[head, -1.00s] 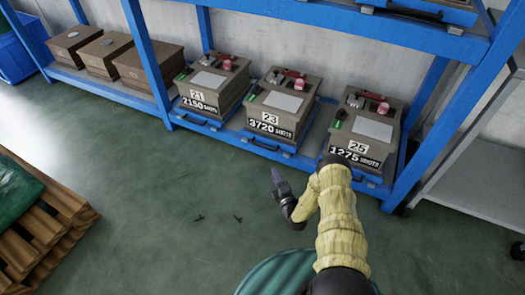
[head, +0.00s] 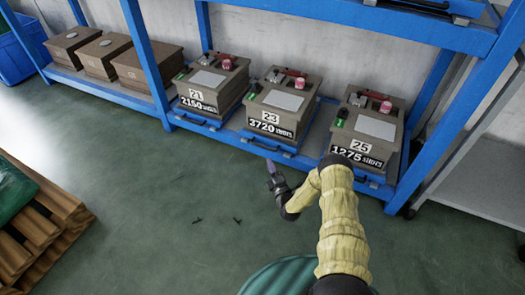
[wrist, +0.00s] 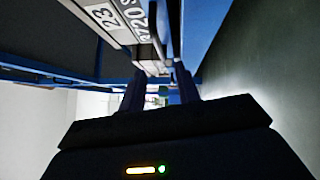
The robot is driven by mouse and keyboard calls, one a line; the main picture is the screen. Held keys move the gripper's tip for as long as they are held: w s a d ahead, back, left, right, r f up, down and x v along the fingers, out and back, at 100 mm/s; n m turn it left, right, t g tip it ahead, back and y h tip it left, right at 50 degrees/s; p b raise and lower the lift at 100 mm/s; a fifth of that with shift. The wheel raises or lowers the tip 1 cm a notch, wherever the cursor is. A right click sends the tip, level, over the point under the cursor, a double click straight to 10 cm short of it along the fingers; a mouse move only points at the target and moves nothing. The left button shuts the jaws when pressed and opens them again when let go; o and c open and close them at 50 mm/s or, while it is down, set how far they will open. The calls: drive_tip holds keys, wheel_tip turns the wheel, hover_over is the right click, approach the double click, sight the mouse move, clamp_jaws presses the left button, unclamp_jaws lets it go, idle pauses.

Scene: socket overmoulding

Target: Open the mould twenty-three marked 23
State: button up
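Mould 23 (head: 284,98) is a grey-brown box with a white plate, a green part and red fittings on top, and a label reading 23 and 3720 shots. It sits between moulds 21 and 25 on a blue pull-out tray with a dark handle (head: 265,144). My gripper (head: 271,165) is just in front of and below that handle in the head view. In the wrist view the label of mould 23 (wrist: 105,18) shows at upper left. My gripper (wrist: 159,88) has its two fingers apart there, with nothing clearly between them.
Mould 21 (head: 213,85) stands to the left and mould 25 (head: 370,125) to the right, on the same blue rack. Three brown boxes (head: 140,68) are further left. A wooden pallet (head: 45,235) lies at lower left. The green floor before the rack is mostly clear.

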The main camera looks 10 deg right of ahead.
sight(262, 147)
drive_tip(key=b+x, duration=0.5)
drive_tip(key=x, duration=0.5)
drive_tip(key=shift+w+b, duration=0.35)
drive_tip(key=shift+w, duration=0.05)
clamp_jaws()
